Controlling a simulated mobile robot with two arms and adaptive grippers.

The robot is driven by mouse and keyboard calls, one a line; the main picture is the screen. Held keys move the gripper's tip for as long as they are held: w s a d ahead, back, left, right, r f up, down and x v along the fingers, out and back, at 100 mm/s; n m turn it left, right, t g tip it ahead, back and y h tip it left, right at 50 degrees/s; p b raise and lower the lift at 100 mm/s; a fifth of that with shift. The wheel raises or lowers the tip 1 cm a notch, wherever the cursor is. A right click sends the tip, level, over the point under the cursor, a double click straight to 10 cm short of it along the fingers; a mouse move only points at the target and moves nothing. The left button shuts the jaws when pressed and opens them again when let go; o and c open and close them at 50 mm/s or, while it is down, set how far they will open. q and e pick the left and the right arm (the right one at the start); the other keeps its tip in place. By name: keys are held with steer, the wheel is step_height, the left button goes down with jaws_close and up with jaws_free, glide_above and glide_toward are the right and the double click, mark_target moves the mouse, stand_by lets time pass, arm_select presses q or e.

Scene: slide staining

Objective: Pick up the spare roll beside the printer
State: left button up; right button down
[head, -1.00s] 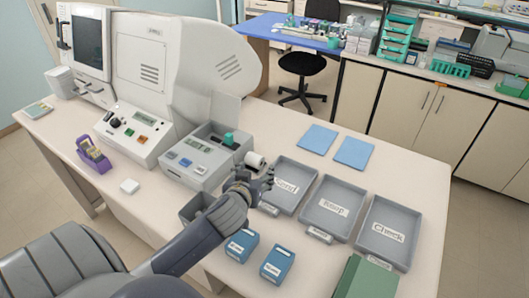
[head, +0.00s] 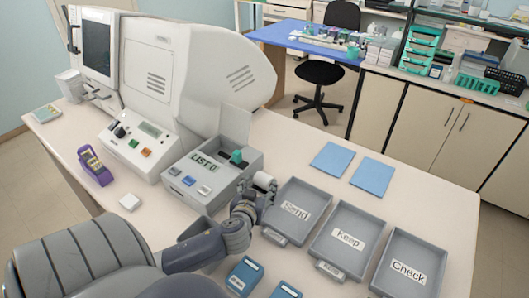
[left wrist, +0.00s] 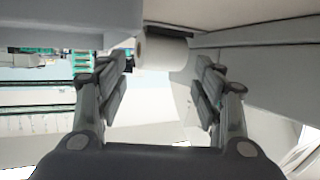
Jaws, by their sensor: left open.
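The spare roll (head: 264,181) is a small white cylinder at the right side of the grey printer (head: 199,185), which has an open lid and a display reading LIST 0. My left gripper (head: 262,199) is just in front of the roll in the head view, its fingers partly overlapping the view of it. In the left wrist view the roll (left wrist: 163,51) lies beyond the two spread fingers of my left gripper (left wrist: 162,82), roughly midway between them. The gripper is open with nothing between its fingers. My right gripper is not in view.
Grey trays labelled Send (head: 284,234), Keep (head: 322,249) and Check (head: 380,280) stand right of the gripper. Blue boxes (head: 245,276) sit in front. A large white machine (head: 215,60) rises behind the printer. Bare tabletop lies around the blue sheets (head: 331,160).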

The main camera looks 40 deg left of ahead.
mark_target(262, 180)
arm_select(q)
steer(key=shift+b+x, duration=0.65)
steer(key=shift+x, duration=1.5)
steer(key=shift+r, duration=0.1)
steer(key=c, duration=0.9)
steer(key=shift+o, duration=0.2)
